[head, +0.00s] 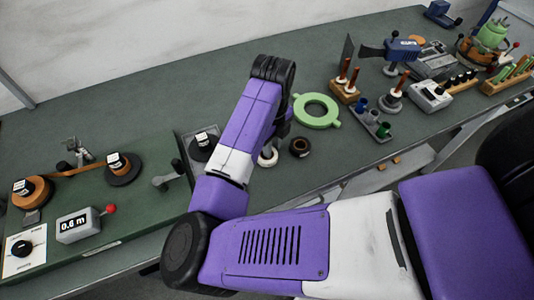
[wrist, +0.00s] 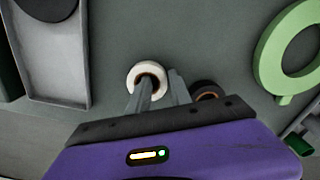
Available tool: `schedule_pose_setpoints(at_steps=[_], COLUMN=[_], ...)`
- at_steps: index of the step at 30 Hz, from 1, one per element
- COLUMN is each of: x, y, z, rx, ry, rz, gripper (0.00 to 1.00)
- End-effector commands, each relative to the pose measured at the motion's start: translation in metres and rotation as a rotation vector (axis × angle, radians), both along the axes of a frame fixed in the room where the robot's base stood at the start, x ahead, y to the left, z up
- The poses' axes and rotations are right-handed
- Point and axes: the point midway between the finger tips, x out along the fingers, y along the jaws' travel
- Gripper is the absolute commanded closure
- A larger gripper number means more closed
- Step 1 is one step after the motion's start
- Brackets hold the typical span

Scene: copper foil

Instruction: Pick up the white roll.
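The white roll (wrist: 134,77) lies on the grey-green bench, seen from above in the wrist view as a white ring around a dark hole. It also shows in the head view (head: 265,161), beside my forearm. My gripper (wrist: 162,77) is over the roll with its two grey fingers apart. The left finger overlaps the hole, and the right finger is just outside the ring's right side. The ring's right wall shows between them. I cannot tell whether the fingers touch it. My arm hides most of the gripper in the head view.
A black roll with a brown core (head: 300,147) lies just right of the white roll. A green ring (head: 316,112) with tabs lies beyond it. A grey tray (wrist: 60,98) is to the left. Stands and tools fill the bench's right; the strip machine (head: 90,215) fills the left.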

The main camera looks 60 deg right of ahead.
Motion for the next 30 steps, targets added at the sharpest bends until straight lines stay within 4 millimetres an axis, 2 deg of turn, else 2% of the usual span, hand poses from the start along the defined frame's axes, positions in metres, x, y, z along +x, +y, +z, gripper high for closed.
schedule_pose_setpoints(at_steps=[8, 12, 13, 24, 30], x=[0.000, 0.000, 0.000, 0.000, 0.001], y=[0.000, 0.000, 0.000, 0.000, -0.001], z=[-0.005, -0.005, -0.005, -0.004, 0.008], rx=[-0.001, -0.001, -0.001, -0.001, -0.002], ry=[-0.001, -0.001, -0.001, -0.001, -0.003], rz=[0.001, 0.001, 0.001, 0.001, 0.000], gripper=[0.75, 0.99, 1.00, 1.00, 1.00])
